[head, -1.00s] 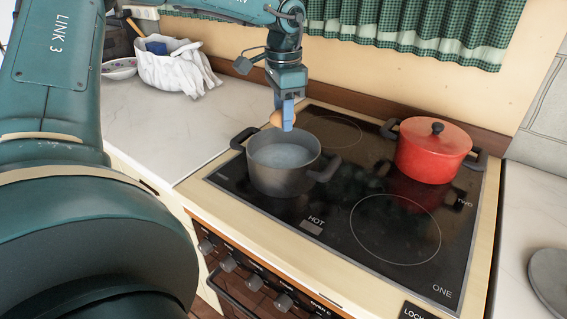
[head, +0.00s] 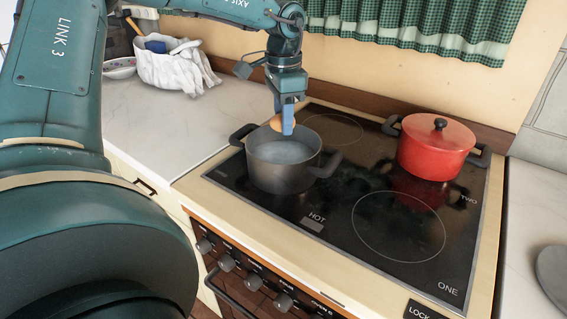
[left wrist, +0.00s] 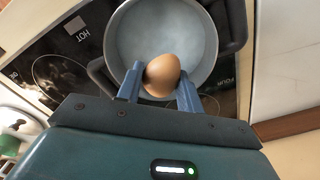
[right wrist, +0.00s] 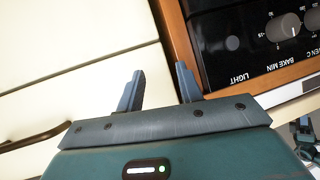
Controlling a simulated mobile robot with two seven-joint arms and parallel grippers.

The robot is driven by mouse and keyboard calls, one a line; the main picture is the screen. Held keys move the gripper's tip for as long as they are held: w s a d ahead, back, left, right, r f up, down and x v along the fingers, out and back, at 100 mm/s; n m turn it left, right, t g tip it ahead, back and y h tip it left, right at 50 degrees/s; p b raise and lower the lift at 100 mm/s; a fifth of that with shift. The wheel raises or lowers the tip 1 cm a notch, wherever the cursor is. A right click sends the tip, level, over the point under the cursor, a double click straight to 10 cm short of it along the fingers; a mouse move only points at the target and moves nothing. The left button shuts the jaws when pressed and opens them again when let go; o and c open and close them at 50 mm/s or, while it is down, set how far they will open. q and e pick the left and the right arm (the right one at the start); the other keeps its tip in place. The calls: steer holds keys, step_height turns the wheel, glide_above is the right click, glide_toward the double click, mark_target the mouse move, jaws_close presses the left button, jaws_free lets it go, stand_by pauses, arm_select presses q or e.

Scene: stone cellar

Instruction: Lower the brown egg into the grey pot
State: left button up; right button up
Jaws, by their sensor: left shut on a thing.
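My left gripper (head: 287,129) is shut on the brown egg (left wrist: 162,75), one finger on each side. The egg (head: 276,123) is at the pot's rim height or just above, over its far part; the blue fingers partly hide it in the head view. My right gripper (right wrist: 159,88) is open and empty in the right wrist view, near the oven front. It is not in the head view.
A red lidded pot (head: 436,150) stands on the back right of the hob (head: 345,235). A white basket with cloth (head: 176,68) and a bowl (head: 119,68) are on the left counter (head: 165,120).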

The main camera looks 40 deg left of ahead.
arm_select(q)
steer(key=shift+f+b, duration=0.4)
steer(key=shift+f, duration=0.15)
steer(key=shift+f+b, duration=0.6)
steer(key=shift+f, duration=0.05)
steer(key=shift+f+b, duration=0.4)
steer(key=shift+b, duration=0.05)
steer(key=shift+f+b, duration=0.4)
steer(key=shift+f, duration=0.05)
steer(key=shift+f+b, duration=0.4)
steer(key=shift+f, duration=0.25)
arm_select(e)
steer(key=shift+s+d+f+m+t, duration=0.1)
steer(key=shift+f+m+t, duration=0.15)
steer(key=shift+f, duration=0.2)
steer(key=shift+s+d+f+m+t, duration=0.15)
steer(key=shift+f+t, duration=0.1)
steer(key=shift+f, duration=0.15)
steer(key=shift+r, duration=0.1)
steer(key=shift+w, duration=0.15)
